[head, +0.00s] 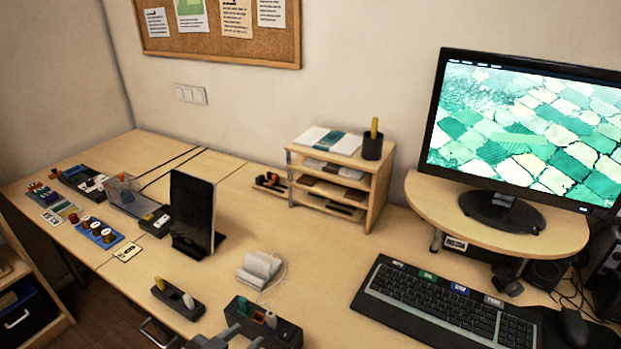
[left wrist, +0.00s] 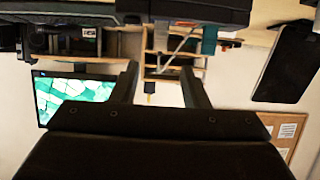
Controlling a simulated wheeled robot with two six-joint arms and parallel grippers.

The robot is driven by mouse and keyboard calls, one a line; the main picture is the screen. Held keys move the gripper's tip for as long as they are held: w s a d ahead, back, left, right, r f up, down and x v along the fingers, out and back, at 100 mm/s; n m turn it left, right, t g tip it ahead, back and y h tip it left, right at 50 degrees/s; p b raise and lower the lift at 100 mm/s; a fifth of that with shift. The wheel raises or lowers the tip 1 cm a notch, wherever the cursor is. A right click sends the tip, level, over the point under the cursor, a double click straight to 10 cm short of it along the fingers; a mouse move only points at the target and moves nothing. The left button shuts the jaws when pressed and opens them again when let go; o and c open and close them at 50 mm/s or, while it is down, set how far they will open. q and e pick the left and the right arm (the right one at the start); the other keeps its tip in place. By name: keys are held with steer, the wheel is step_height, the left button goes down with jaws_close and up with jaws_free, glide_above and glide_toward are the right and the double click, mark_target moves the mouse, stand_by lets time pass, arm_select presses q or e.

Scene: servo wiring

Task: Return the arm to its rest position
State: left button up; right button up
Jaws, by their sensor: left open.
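My left gripper (head: 222,341) shows as a grey piece at the bottom edge of the head view, just in front of a dark block (head: 263,322) with a teal piece and a pale piece in it. In the left wrist view, which is upside down, its two dark fingers (left wrist: 162,85) stand apart with nothing between them. Most of the left arm is out of the head view. My right gripper is not in view.
A dark holder (head: 178,298) and a white stand with a thin cable (head: 258,269) are close by. A black tablet (head: 192,213) stands behind them. A keyboard (head: 445,308) lies to the right, and small electronic modules (head: 99,232) lie at the left. Bare desk lies between.

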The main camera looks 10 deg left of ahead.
arm_select(q)
steer(key=s+a+f+n+g+y, duration=0.2)
steer(key=s+a+g, duration=0.15)
steer(key=s, duration=0.25)
steer(key=s+a+f+n+g+y, duration=0.1)
steer(key=s+a+f+g+y, duration=0.2)
steer(key=s, duration=0.4)
steer(key=s+a+f+n+g+y, duration=0.2)
steer(key=s+a+g, duration=0.1)
steer(key=s+a, duration=0.25)
step_height(320, 180, down, 24)
steer(key=a+f+h, duration=0.1)
steer(key=s+d+f+g, duration=0.1)
steer(key=s+f+g, duration=0.1)
steer(key=s+f, duration=1.3)
steer(key=shift+s+d+f, duration=0.15)
steer(key=shift+d+f, duration=0.05)
steer(key=shift+f, duration=0.25)
steer(key=shift+c, duration=0.4)
